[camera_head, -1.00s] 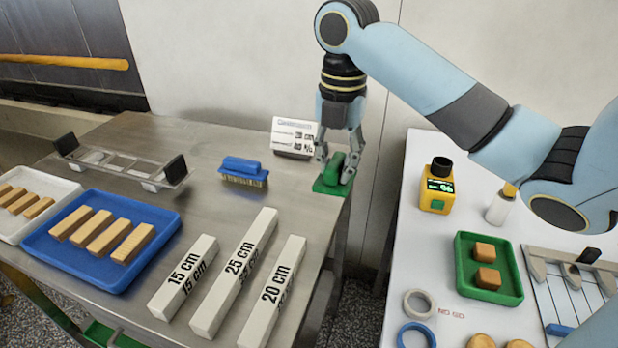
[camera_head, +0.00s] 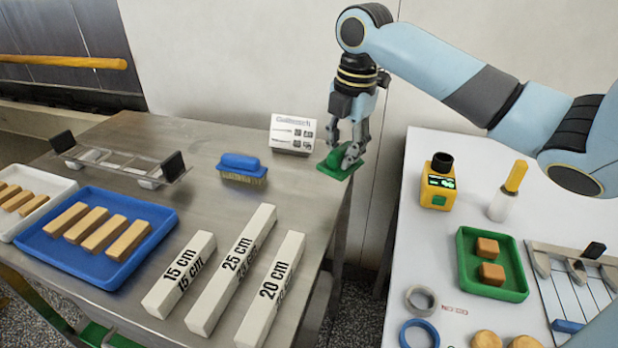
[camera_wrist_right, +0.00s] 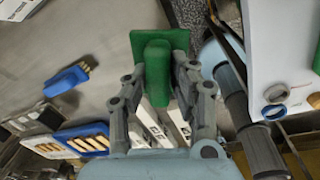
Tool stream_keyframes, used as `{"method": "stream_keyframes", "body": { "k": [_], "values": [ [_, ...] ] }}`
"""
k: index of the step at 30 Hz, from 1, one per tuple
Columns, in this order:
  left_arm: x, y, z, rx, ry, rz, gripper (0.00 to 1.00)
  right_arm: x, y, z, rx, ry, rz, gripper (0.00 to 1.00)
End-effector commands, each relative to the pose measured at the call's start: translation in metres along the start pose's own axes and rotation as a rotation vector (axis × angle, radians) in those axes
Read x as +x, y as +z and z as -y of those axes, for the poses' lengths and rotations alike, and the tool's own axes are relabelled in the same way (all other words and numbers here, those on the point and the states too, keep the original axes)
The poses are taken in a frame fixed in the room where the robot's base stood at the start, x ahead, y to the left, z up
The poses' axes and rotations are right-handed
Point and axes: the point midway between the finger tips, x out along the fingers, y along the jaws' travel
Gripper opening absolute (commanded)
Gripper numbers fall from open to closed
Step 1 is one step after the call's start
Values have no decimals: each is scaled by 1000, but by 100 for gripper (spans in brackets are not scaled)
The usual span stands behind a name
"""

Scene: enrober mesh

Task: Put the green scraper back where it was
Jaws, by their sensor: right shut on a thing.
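The green scraper (camera_head: 339,166) has a flat plate and a rounded grip. My right gripper (camera_head: 350,158) is shut on its grip and holds it at the back right corner of the steel table, seemingly a little above the surface. In the right wrist view the scraper (camera_wrist_right: 160,62) lies between the two fingers (camera_wrist_right: 160,85), its plate pointing away from the palm. My left gripper is in neither view.
On the steel table (camera_head: 205,205) are a blue brush (camera_head: 242,165), a small printed card box (camera_head: 292,134), three labelled white bars (camera_head: 232,275) and a blue tray (camera_head: 165,222) of bars. A white table (camera_head: 400,255) stands at right, with a yellow device (camera_head: 437,187) and a green tray (camera_head: 522,285).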

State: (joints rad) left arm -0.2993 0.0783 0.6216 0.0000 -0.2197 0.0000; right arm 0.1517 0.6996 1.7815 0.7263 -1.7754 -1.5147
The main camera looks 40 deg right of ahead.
Motion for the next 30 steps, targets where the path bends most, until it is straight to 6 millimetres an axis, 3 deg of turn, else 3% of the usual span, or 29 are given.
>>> {"method": "stream_keyframes", "body": {
  "k": [3, 9, 14, 21, 30],
  "values": [
    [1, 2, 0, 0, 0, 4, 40, 20, -11, -29, 0, 3, -10, 0],
    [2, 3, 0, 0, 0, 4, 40, 44, -16, -59, 0, 1, -3, 0],
    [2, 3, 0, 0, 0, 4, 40, 54, -18, -64, -1, -2, -1, 0],
    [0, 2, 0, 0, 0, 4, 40, 87, -18, -60, -2, -2, 0, 0],
    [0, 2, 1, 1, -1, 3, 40, 90, -17, -60, -3, -1, 2, 0]
  ]
}}
